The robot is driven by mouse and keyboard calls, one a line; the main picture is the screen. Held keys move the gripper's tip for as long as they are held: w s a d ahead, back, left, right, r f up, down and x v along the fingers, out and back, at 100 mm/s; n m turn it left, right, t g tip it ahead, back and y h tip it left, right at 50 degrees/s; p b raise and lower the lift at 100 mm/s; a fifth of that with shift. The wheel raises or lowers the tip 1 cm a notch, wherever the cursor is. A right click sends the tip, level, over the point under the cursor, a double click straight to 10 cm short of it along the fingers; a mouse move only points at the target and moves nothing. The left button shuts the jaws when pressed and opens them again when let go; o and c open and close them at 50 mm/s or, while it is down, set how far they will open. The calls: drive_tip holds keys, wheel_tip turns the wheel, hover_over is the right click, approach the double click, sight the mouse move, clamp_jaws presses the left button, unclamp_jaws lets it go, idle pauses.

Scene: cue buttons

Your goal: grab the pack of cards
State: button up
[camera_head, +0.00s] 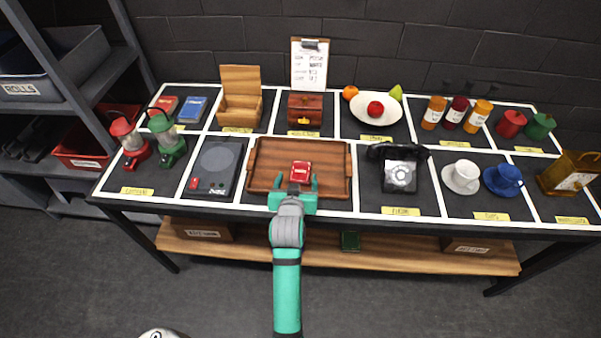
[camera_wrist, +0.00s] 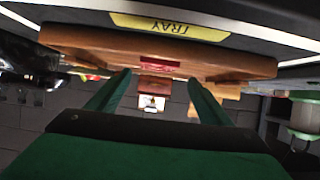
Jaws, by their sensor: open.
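A small red pack (camera_head: 300,171) with a pale mark lies on the brown wooden tray (camera_head: 330,188), near its middle. It looks like the pack of cards. My gripper (camera_head: 293,188) is open and empty at the tray's front edge, just in front of the pack. In the wrist view, which is upside down, the red pack (camera_wrist: 160,63) shows between my two green fingers (camera_wrist: 156,88), beyond the tray's near rim (camera_wrist: 100,45). The fingers do not visibly touch it. The pack's lower part is hidden there.
A red box (camera_head: 165,104) and a blue box (camera_head: 193,109) lie at the back left. A dark flat device (camera_head: 214,168) is left of the tray, a black telephone (camera_head: 399,172) right. A wooden chest (camera_head: 305,114) stands behind. The tray's raised rim surrounds the pack.

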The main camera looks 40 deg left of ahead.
sight(300, 173)
drive_tip(key=x, duration=0.3)
drive_tip(key=shift+w+d+f, duration=0.15)
drive_tip(key=shift+w+f, duration=0.25)
drive_tip(key=shift+w+a+f, duration=0.35)
drive_tip(key=shift+w+a, duration=0.05)
drive_tip(key=shift+w, duration=0.1)
drive_tip(key=c, duration=1)
drive_tip(key=shift+s, duration=0.1)
drive_tip(key=shift+c, duration=1)
